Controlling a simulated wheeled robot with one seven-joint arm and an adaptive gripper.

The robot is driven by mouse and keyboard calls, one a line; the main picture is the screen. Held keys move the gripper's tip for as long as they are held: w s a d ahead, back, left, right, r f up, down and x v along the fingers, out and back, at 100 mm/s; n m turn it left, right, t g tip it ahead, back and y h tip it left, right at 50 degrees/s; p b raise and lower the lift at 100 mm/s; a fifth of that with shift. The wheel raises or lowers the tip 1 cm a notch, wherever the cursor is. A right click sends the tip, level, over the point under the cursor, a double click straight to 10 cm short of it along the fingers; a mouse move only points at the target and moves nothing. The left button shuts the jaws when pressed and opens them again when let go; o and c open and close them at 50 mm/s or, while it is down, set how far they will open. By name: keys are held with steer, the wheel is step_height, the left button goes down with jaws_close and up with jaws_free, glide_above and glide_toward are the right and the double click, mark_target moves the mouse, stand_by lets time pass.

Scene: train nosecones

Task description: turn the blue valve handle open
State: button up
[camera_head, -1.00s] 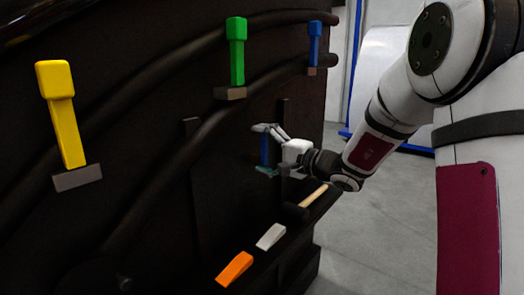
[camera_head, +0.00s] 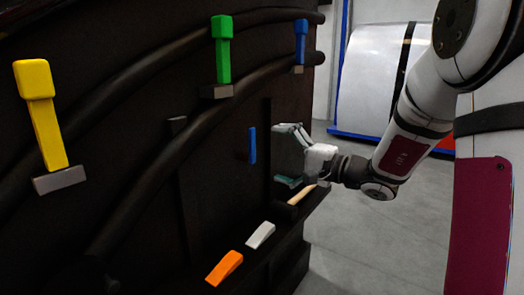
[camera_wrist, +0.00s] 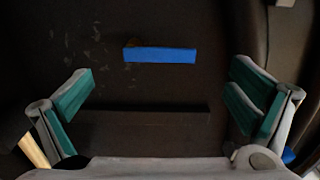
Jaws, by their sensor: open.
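A slim blue bar handle (camera_head: 252,145) stands upright on the dark panel, in front of my gripper. In the wrist view the same bar (camera_wrist: 160,54) lies level across the upper middle, between the lines of the two fingers. My gripper (camera_head: 281,155) is open and empty, a short gap to the right of the bar and apart from it. Its teal-padded fingers show at both sides of the wrist view (camera_wrist: 162,88). Another blue handle (camera_head: 300,42), with a thicker head, hangs upright on a small grey block at the panel's upper right.
A yellow handle (camera_head: 42,115) and a green handle (camera_head: 222,50) are on the panel. Dark pipes (camera_head: 150,105) curve across it. An orange wedge (camera_head: 225,268), a grey wedge (camera_head: 261,235) and a wooden-handled tool (camera_head: 301,195) lie on the ledge below. Open floor is at right.

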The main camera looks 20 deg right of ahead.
steer(key=shift+v, duration=1.45)
steer(key=s+a+n+g+y, duration=0.3)
steer(key=s+a+n+g, duration=0.3)
steer(key=s+a, duration=0.55)
steer(key=s+a+f+n+g+h, duration=0.25)
steer(key=s+a+g, duration=0.45)
steer(key=s, duration=0.6)
steer(key=s+d+f+n+g+h, duration=0.1)
steer(key=s+d+f+h, duration=0.2)
steer(key=s+d+h, duration=0.35)
steer(key=s+d+f+n+g+h, duration=0.1)
steer(key=s+d+f+h, duration=0.25)
steer(key=s, duration=0.55)
step_height(320, 180, up, 35)
steer(key=d+t+h+p, duration=0.1)
steer(key=t+p, duration=0.3)
steer(key=p, duration=2.8)
steer(key=shift+d+t+p, duration=0.3)
steer(key=shift+p, duration=0.05)
